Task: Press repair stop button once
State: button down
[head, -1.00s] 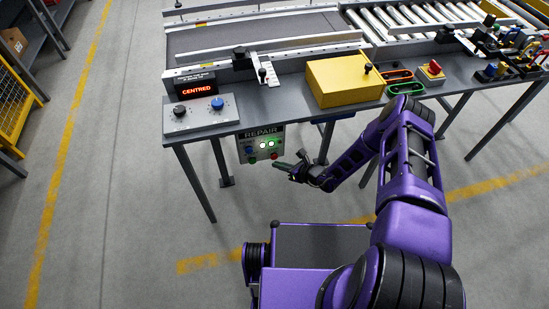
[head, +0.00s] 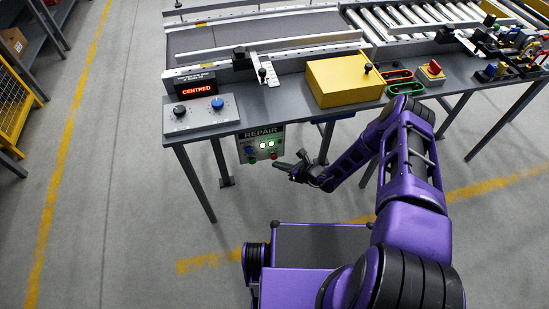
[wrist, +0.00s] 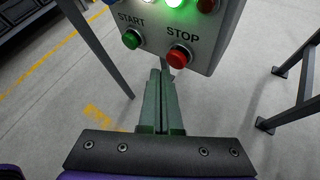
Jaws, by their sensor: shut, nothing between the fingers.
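The repair box (head: 262,143) hangs under the front edge of the table, with REPAIR lettered on top and two lit white-green lamps. In the wrist view its face shows a red button (wrist: 179,57) under the word STOP and a green button (wrist: 132,39) under START. My gripper (head: 279,165) is just right of and below the box in the head view. In the wrist view my gripper (wrist: 160,75) is shut and empty, its fingertips below and slightly left of the red stop button. I cannot tell the gap in depth; no contact is evident.
Table legs (head: 196,183) stand left of the box.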

jog(key=shift+w+a+b, duration=0.1)
jog(key=shift+w+b, duration=0.25)
jog(key=shift+w, duration=0.1)
jog(key=shift+w+a+b, duration=0.25)
jog(key=shift+w+b, duration=0.3)
jog(key=shift+w, duration=0.2)
dwell(1.0)
jog(key=shift+s+d+p, duration=0.2)
jog(key=shift+s+p, duration=0.15)
jog(key=shift+s, duration=0.25)
jog(key=shift+s+d+p, duration=0.15)
jog(key=shift+s+p, duration=0.2)
jog(key=shift+s, duration=0.25)
jog(key=shift+s+d+p, duration=0.25)
jog(key=shift+s+p, duration=0.15)
jog(key=shift+s, duration=0.4)
jog(key=shift+s+d+p, duration=0.2)
jog(key=shift+s+p, duration=0.25)
jog(key=shift+s, duration=0.35)
jog(key=shift+s+d+p, duration=0.25)
jog(key=shift+s+p, duration=0.15)
jog(key=shift+s, duration=0.4)
